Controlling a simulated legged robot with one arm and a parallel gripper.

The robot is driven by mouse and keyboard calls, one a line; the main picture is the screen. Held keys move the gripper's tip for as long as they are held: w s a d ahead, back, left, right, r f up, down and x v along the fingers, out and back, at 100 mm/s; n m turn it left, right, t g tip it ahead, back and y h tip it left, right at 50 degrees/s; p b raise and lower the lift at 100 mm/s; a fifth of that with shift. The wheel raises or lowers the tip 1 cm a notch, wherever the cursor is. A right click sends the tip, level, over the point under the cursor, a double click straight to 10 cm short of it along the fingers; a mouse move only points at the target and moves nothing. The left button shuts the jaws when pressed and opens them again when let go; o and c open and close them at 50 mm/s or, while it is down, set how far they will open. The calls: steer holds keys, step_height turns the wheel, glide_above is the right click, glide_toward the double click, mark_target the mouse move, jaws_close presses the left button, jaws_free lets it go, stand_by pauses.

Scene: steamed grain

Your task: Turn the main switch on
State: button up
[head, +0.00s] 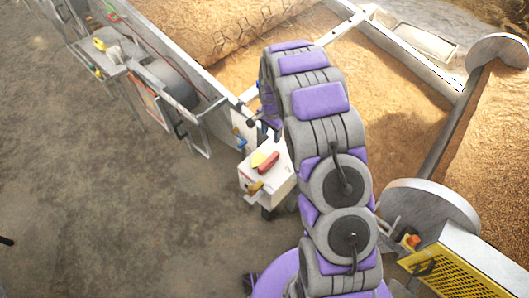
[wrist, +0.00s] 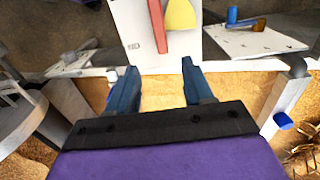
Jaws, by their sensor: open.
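A white control box (head: 283,183) stands left of my arm in the head view. It carries a yellow piece (head: 257,159), a red piece (head: 269,163) and a brown-orange handle (head: 255,188). In the wrist view, a white panel (wrist: 134,32) with a red strip (wrist: 158,28) and a yellow piece (wrist: 181,15) lies beyond my gripper (wrist: 158,76). My gripper is open and empty, its blue fingers apart and short of the panel. My arm mostly hides it in the head view. No readable label shows which control is the main switch.
Another panel (wrist: 262,43) at right in the wrist view has a blue knob (wrist: 232,15) and a brown handle. Grain beds with metal walls (head: 410,62) lie behind. A yellow guarded machine (head: 452,274) stands at right. Bare floor (head: 120,210) is open at left.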

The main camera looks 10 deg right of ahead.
steer(key=f, duration=0.1)
steer(key=b, duration=0.2)
glide_above(270, 159)
steer(key=f, duration=0.6)
steer(key=a+f, duration=0.1)
steer(key=f, duration=0.2)
steer(key=f+b, duration=0.1)
steer(key=f, duration=0.2)
steer(key=d+f, duration=0.1)
steer(key=f, duration=0.3)
steer(key=shift+d+b, duration=0.15)
steer(key=shift+b, duration=0.2)
steer(key=shift+f, duration=0.15)
steer(key=shift+a, duration=0.4)
steer(key=shift+d, duration=0.25)
steer(key=c, duration=0.6)
jaws_close()
